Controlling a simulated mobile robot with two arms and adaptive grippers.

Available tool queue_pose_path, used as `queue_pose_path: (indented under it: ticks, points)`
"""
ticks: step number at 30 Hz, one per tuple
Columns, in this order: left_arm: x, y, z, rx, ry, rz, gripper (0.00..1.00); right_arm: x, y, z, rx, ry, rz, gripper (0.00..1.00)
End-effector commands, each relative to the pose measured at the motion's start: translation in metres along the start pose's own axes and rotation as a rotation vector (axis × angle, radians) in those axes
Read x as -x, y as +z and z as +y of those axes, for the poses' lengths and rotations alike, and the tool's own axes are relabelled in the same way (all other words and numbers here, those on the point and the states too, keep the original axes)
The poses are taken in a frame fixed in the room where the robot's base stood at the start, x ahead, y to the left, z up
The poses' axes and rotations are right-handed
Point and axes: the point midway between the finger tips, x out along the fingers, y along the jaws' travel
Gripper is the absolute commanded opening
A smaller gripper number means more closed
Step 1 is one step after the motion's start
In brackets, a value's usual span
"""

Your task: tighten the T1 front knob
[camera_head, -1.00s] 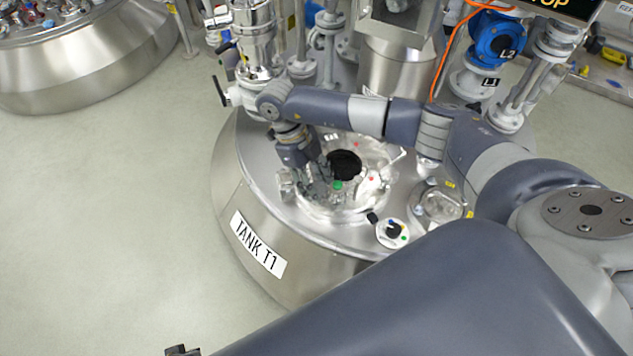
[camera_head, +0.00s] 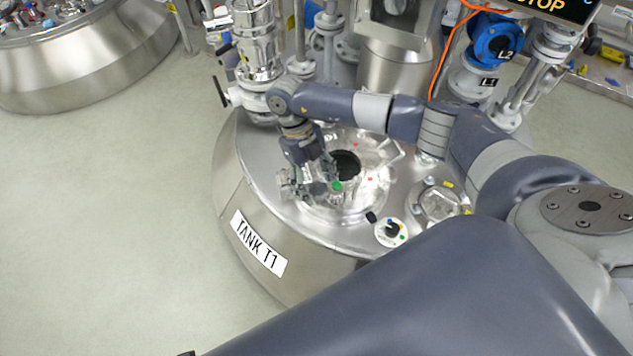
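The steel tank T1 (camera_head: 240,190) stands in the middle, with a round glassy lid area (camera_head: 380,170) and a dark opening on its top. My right gripper (camera_head: 322,188) points down at the front left of this lid area. Its grey fingers overlap small metal fittings there, beside a green dot (camera_head: 337,187). A metal clamp or knob-like part (camera_head: 287,186) shows just left of the fingers. I cannot tell which fitting is the front knob, or whether the fingers touch or grip it. My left gripper is not clearly visible.
A white round dial (camera_head: 391,232) with a black knob sits at the tank's front right. A round sight glass (camera_head: 440,203) is right of it. Pipes and a blue L2 valve (camera_head: 492,40) stand behind. The floor (camera_head: 110,220) at left is clear.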

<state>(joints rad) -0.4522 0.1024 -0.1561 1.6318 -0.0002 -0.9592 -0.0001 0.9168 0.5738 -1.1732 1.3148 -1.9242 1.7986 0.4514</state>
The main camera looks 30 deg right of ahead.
Motion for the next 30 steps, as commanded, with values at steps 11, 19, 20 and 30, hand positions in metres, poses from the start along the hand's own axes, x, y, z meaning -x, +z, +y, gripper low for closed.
queue_pose_path:
  ticks: [11, 19, 20, 30]
  points:
    - [0.000, 0.000, 0.001, 0.001, 0.002, -0.001, 0.00, 0.015, 0.001, 0.000, 0.001, 0.000, -0.004, 0.62]
    - [0.000, 0.000, 0.001, 0.000, 0.001, -0.001, 0.00, 0.072, 0.001, 0.000, 0.001, -0.001, -0.005, 0.62]
    - [0.000, 0.000, 0.001, 0.000, 0.001, -0.001, 0.00, 0.078, 0.001, 0.000, 0.001, 0.000, -0.005, 0.62]
    - [0.000, 0.000, 0.001, 0.000, 0.001, 0.000, 0.00, 0.118, 0.000, 0.000, 0.000, 0.000, -0.001, 0.62]
